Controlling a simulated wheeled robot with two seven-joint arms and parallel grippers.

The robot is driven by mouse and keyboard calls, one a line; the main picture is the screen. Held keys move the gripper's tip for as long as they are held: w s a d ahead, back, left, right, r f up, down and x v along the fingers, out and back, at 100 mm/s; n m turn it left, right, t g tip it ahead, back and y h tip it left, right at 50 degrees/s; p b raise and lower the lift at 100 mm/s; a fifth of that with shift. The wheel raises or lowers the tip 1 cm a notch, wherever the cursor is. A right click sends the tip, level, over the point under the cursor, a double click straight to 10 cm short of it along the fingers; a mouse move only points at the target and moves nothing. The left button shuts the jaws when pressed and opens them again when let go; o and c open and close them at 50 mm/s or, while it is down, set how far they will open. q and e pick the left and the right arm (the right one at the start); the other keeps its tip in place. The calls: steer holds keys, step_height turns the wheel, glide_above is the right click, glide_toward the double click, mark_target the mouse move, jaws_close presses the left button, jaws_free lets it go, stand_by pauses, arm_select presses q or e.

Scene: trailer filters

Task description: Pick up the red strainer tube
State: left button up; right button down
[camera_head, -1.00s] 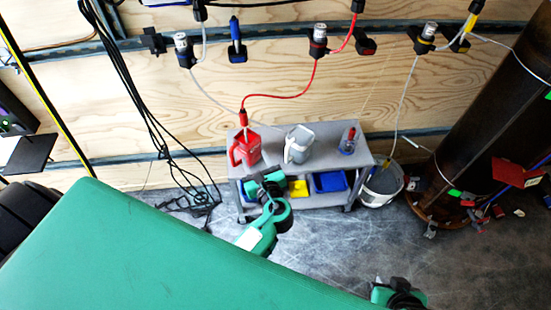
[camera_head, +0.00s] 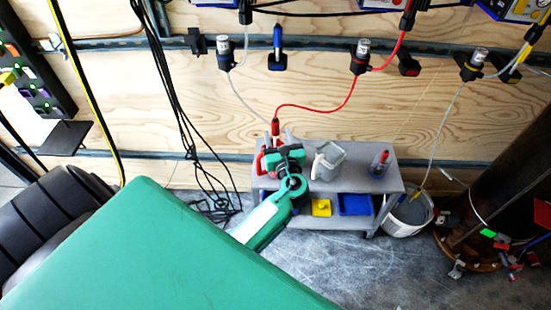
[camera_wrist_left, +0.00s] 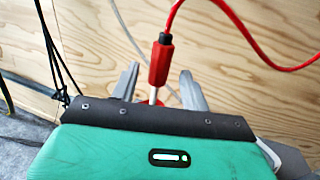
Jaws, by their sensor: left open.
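The red strainer tube (camera_head: 275,127) is a red handle with a pale lower end, hanging from a red hose and pointing down at the red jug (camera_head: 257,163) on the cart. In the left wrist view the strainer tube (camera_wrist_left: 159,60) stands nearly upright between the two grey fingers of my open left gripper (camera_wrist_left: 159,72), with no clear contact. In the head view my left gripper (camera_head: 277,141) is over the cart's left end and hides most of the jug. The tube's lowest part is hidden behind the gripper body in the wrist view.
The grey cart (camera_head: 385,184) also bears a grey jug (camera_head: 327,162) and a small red-topped bottle (camera_head: 380,163). Blue and yellow bins sit on its lower shelf. A white bucket (camera_head: 408,218) stands right of it. Black cables hang at left; a rusty cylinder is at right.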

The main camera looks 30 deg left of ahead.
mark_target(276, 131)
arm_select(q)
steer(key=x, duration=0.3)
steer(key=shift+w+a, duration=0.2)
steer(key=shift+a, duration=0.05)
steer(key=shift+r, duration=0.1)
jaws_close()
steer(key=shift+r, duration=0.1)
